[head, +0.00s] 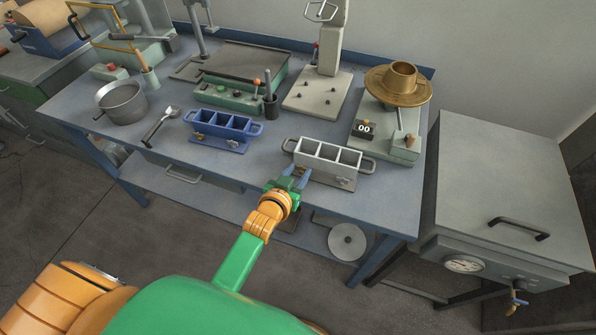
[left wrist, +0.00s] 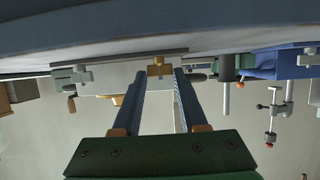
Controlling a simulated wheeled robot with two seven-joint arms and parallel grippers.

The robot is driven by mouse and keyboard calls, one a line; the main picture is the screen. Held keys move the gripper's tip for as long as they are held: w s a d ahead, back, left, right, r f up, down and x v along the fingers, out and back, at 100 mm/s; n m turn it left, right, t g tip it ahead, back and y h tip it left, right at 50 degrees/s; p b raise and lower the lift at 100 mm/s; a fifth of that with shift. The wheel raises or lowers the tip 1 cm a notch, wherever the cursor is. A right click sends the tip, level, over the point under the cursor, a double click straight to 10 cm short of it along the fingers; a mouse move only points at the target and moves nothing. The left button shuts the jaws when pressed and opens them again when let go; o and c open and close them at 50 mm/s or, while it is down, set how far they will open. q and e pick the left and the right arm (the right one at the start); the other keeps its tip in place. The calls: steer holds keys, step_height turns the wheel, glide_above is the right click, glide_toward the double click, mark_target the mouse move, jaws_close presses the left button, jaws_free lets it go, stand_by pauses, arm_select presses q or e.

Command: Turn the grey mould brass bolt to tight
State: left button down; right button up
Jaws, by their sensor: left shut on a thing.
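The grey mould (head: 328,155) is a light grey block with open compartments in a row and a loop handle at each end. It stands near the front edge of the blue bench. My left gripper (head: 296,173) reaches up to the mould's front left side. In the left wrist view, its two blue fingers (left wrist: 160,80) lie on either side of the brass bolt (left wrist: 160,67) on the mould's front, and they are shut on it. The head view shows little of the bolt beside the fingers. How far it is turned cannot be told. My right gripper is not in view.
A blue mould (head: 222,128) stands to the left, with a scoop (head: 160,126) and a metal pot (head: 122,102) beyond it. A scale (head: 385,135) with a brass pan (head: 398,86) stands behind right. A grey oven (head: 510,190) is at the right.

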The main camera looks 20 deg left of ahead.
arm_select(q)
steer(key=shift+a+m+h+p, duration=0.25)
steer(key=shift+m+h+p, duration=0.05)
steer(key=shift+m+h, duration=0.3)
steer(key=shift+w+a+f+m+g+h, duration=0.1)
steer(key=shift+w+a+m+g+h, duration=0.1)
steer(key=shift+m+g+h, duration=0.35)
steer(key=m+h+b, duration=0.2)
steer(key=shift+a+f+b, duration=0.15)
steer(key=shift+f+b, duration=0.05)
steer(key=shift+b, duration=0.2)
steer(key=shift+r+m+g+h+b, duration=0.2)
steer(key=shift+m+g+h+b, duration=0.35)
steer(key=shift+h+b, duration=0.4)
steer(key=shift+c, duration=2.2)
jaws_free()
steer(key=shift+w, duration=0.1)
steer(key=shift+r, duration=0.1)
